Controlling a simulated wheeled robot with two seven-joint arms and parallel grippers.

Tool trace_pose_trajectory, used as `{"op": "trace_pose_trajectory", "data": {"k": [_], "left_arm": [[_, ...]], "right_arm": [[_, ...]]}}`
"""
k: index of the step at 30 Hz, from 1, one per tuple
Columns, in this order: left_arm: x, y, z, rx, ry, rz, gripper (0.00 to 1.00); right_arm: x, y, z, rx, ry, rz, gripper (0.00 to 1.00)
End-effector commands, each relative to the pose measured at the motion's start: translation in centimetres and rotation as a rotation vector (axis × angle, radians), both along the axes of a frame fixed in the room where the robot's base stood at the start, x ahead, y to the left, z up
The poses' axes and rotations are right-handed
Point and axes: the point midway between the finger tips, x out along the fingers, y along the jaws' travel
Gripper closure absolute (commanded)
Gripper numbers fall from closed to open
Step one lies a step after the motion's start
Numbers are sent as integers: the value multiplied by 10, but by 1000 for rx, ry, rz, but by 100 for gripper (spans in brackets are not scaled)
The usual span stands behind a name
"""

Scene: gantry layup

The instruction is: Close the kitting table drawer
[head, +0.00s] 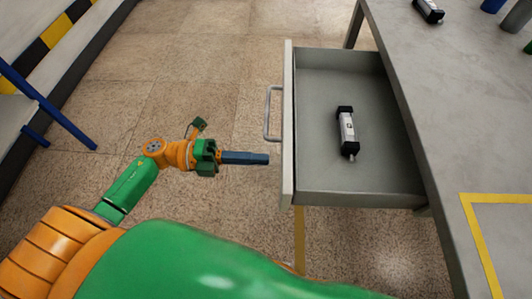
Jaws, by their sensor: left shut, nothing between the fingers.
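The kitting table drawer (390,185) is pulled out to the left from under the grey kitting table (440,110). Its pale front panel (288,150) carries a metal bar handle (267,112) on the left side. A silver and black cylinder part (347,128) lies inside the drawer. My left gripper (267,159) is shut and empty. Its fingertips point right toward the front panel, below the handle in the picture, with what looks like a small gap. My right gripper is not in view.
Another silver and black part (429,11) lies on the tabletop, with several cups or cans at the top right. A yellow line (478,235) marks the tabletop. A blue frame (45,105) stands at the left.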

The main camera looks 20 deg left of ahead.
Motion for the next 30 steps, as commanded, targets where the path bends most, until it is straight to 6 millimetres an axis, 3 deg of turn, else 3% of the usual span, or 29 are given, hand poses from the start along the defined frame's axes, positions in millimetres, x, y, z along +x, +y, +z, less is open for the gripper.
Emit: {"op": "trace_pose_trajectory", "data": {"k": [6, 22, 26, 30], "left_arm": [[6, -20, 1, -1, 0, 1, 100], [8, -29, 0, -2, 1, 1, 100], [13, -46, 1, -3, -1, -1, 100], [22, -76, 2, -5, -1, -2, 100]], "right_arm": [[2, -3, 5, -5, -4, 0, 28], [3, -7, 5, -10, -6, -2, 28], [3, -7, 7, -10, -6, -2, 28], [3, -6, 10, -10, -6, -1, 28]]}}
